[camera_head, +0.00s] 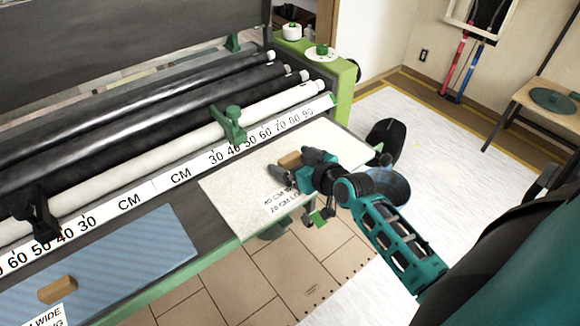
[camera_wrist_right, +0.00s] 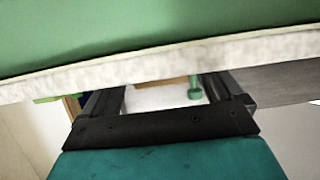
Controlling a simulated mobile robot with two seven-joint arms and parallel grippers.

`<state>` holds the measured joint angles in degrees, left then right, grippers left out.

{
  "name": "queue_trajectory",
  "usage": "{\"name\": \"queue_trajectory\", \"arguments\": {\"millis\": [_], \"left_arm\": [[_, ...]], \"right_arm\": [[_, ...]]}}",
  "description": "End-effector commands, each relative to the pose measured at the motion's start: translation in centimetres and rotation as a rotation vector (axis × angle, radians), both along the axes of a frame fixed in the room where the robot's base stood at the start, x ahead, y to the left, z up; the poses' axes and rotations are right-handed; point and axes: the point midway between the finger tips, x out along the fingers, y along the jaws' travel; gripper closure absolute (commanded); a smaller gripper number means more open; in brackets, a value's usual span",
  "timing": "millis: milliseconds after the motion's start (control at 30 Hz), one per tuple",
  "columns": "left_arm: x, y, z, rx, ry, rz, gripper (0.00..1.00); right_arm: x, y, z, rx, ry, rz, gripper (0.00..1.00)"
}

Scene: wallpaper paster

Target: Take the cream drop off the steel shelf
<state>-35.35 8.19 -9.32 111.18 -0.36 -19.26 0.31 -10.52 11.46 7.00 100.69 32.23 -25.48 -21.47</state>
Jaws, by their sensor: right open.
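The cream drop (camera_head: 235,190) is a pale sheet lying flat on the right part of the steel shelf (camera_head: 215,228), beside a blue striped sheet. A printed size label is at its front edge. A small wooden block (camera_head: 290,159) sits on the cream drop. My right gripper (camera_head: 298,164) is over the sheet's right part, open, with its fingers close to the block; I cannot tell if they touch it. In the right wrist view, the open fingers (camera_wrist_right: 168,100) have nothing clearly held between them, and a pale edge crosses above. My left gripper is not in view.
Another wooden block (camera_head: 58,290) lies on the blue striped sheet (camera_head: 120,262). Rollers (camera_head: 170,110) and a green clamp (camera_head: 230,122) stand behind the shelf. A dark round stool or bin (camera_head: 385,140) is to the right. Open floor (camera_head: 440,140) lies beyond the machine's right end.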

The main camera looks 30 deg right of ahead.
Motion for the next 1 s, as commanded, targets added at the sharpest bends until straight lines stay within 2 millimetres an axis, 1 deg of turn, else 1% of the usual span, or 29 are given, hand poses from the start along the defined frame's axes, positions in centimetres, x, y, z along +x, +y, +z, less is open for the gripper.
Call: {"name": "queue_trajectory", "arguments": {"millis": [100,767,800,1000], "left_arm": [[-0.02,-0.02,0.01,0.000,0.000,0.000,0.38],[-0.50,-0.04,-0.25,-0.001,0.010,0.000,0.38],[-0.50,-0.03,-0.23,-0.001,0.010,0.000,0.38],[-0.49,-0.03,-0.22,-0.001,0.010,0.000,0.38]], "right_arm": [[-0.03,0.02,0.00,0.000,0.000,0.000,0.07],[-0.06,-0.01,0.00,0.000,0.000,0.000,0.71],[-0.04,-0.02,0.08,0.000,-0.002,0.000,0.72],[-0.03,-0.02,0.12,-0.001,-0.002,0.000,0.72]]}}
